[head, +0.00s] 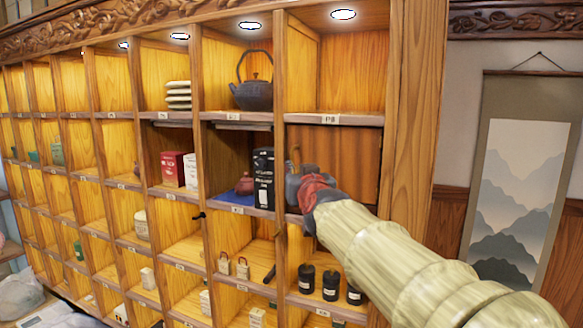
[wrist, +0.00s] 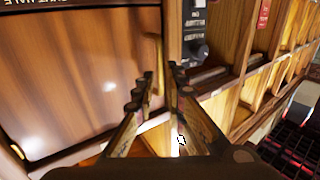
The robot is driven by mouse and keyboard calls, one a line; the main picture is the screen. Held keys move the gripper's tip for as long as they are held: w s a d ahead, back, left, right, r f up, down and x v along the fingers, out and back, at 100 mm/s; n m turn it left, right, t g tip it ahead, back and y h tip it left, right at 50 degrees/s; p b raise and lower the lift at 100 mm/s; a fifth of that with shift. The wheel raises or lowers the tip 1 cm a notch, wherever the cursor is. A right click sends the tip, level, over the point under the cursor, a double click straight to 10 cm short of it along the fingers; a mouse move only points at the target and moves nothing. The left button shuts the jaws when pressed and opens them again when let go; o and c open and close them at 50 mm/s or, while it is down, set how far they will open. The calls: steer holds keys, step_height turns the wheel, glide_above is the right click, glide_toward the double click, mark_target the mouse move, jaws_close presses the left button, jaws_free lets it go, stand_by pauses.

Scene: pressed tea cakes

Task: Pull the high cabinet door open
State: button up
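The cabinet door (head: 345,165) is a reddish-brown wooden panel. It covers the far-right compartment of the second row and looks shut. It also fills the left of the wrist view (wrist: 75,85). A slim vertical handle (wrist: 158,62) shows near the door's right edge in the wrist view. My gripper (wrist: 163,82) is at the handle with its fingertips a little apart, one on each side of the handle's lower part. Contact with the handle cannot be made out. In the head view my gripper (head: 297,178) is at the door's left edge, where my arm hides the lower corner.
A dark box (head: 263,178) stands in the compartment just left of the door, close to my gripper. A small brown teapot (head: 245,184) is beside it. Black canisters (head: 331,284) stand below. A dark kettle (head: 254,92) sits above left. A hanging scroll (head: 520,190) is on the right wall.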

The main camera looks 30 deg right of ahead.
steer(key=x, duration=0.5)
steer(key=shift+w+d, duration=0.1)
steer(key=shift+w, duration=0.2)
jaws_close()
